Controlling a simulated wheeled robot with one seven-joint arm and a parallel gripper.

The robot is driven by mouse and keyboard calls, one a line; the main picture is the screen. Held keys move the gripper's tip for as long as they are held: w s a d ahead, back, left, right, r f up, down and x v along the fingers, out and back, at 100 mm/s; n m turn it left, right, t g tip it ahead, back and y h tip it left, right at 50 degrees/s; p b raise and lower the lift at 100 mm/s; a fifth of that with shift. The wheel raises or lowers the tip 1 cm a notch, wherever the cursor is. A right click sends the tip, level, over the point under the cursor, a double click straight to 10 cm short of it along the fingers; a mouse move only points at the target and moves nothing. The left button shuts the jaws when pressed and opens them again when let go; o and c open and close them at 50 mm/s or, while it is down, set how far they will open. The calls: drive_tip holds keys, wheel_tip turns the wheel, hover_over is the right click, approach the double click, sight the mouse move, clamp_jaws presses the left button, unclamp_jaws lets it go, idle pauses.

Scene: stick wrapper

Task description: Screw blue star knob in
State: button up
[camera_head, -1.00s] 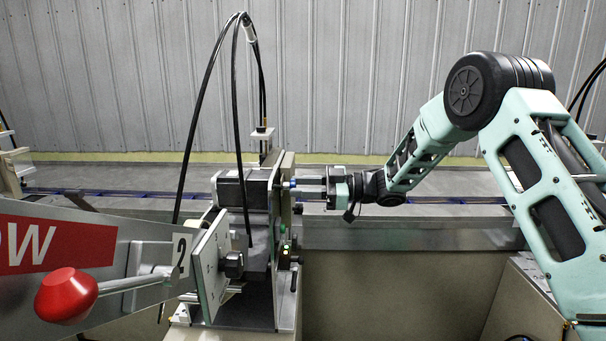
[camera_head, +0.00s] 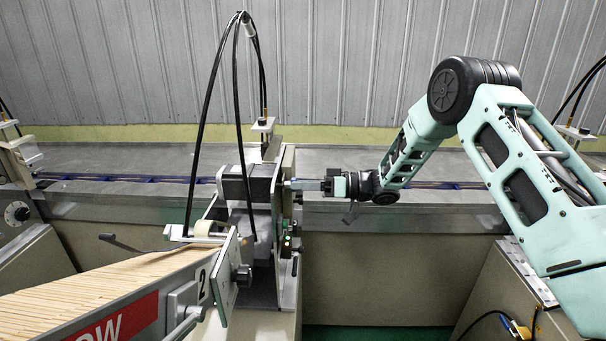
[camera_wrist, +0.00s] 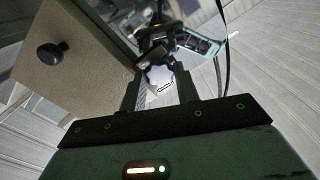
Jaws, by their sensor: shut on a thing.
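My gripper (camera_head: 298,185) reaches in from the right, level, with its fingertips at the right side plate of the stick wrapper (camera_head: 287,215). In the wrist view my gripper (camera_wrist: 158,88) has its two fingers closed on the blue star knob (camera_wrist: 158,76), which looks pale blue-white there. The knob is between the fingertips, close to the machine. In the head view the fingers mostly hide it. I cannot tell how deep its thread sits.
A black cylindrical knob (camera_wrist: 52,51) stands out from a beige plate in the wrist view. Black cables (camera_head: 238,90) arch above the machine. A chute of wooden sticks (camera_head: 120,290) lies at lower left. Free space lies below my forearm.

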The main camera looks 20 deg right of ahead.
drive_tip(key=m+p, duration=0.2)
drive_tip(key=m, duration=0.1)
drive_tip(key=shift+r+p, duration=0.15)
drive_tip(key=shift+p, duration=0.15)
drive_tip(key=shift+f+m, duration=0.25)
drive_tip(key=shift+m, duration=0.35)
clamp_jaws()
drive_tip(key=o, duration=0.9)
unclamp_jaws()
drive_tip(key=shift+c, duration=0.2)
